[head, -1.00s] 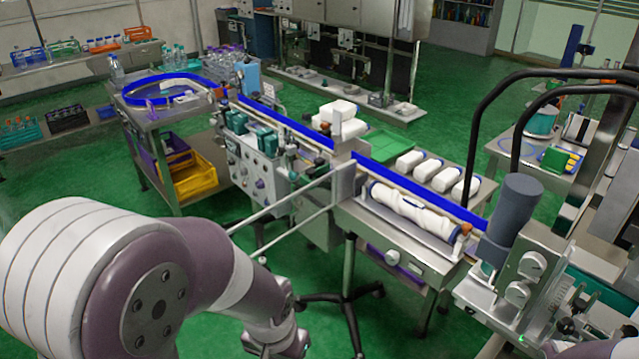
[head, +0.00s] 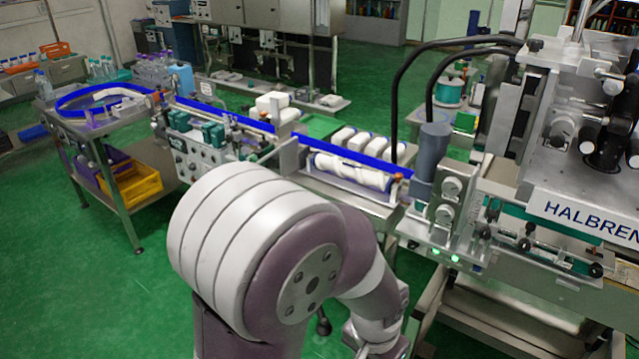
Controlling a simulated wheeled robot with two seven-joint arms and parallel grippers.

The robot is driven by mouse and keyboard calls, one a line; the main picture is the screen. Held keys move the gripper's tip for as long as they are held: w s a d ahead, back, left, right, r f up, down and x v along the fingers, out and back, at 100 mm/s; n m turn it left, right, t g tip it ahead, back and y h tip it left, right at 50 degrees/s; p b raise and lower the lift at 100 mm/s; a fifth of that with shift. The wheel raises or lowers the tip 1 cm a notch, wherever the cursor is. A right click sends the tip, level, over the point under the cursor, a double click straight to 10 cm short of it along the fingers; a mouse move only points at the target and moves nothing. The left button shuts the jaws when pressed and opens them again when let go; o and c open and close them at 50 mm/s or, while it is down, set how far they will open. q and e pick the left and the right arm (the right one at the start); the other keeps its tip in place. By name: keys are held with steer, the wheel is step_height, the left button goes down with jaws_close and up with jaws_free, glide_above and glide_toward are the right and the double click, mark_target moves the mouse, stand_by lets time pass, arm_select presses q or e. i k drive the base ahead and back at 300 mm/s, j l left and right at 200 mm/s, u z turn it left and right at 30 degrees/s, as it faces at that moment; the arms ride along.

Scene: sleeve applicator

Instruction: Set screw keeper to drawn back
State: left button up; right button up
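A white feed screw (head: 350,171) lies along the near side of the blue-railed conveyor, with a small orange part (head: 397,177) near its right end. I cannot tell which part there is the screw keeper. The sleeve machine marked HALBREN (head: 590,218) fills the right side, with dials, black knobs and green lights on its front. My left arm rises from the bottom middle and bends down to the right, in front of the conveyor's near side. Its wrist runs off the bottom edge, so the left gripper's fingers do not show. My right gripper is out of view.
White packs (head: 358,143) stand behind the conveyor rail (head: 345,157). A grey cylinder (head: 430,152) and black hoses (head: 400,85) rise at the machine's left. Green floor is open at lower left.

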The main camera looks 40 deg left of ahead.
mark_target(398, 177)
steer(key=j, duration=0.6)
steer(key=k+j+z, duration=0.1)
steer(key=j, duration=1.05)
steer(key=k+j, duration=0.1)
steer(key=j, duration=0.45)
steer(key=j+z, duration=0.1)
steer(key=j, duration=0.5)
steer(key=k+j, duration=0.15)
steer(key=j, duration=0.4)
steer(key=j+z, duration=0.1)
steer(key=j, duration=0.45)
steer(key=k+j, duration=0.15)
steer(key=j, duration=0.45)
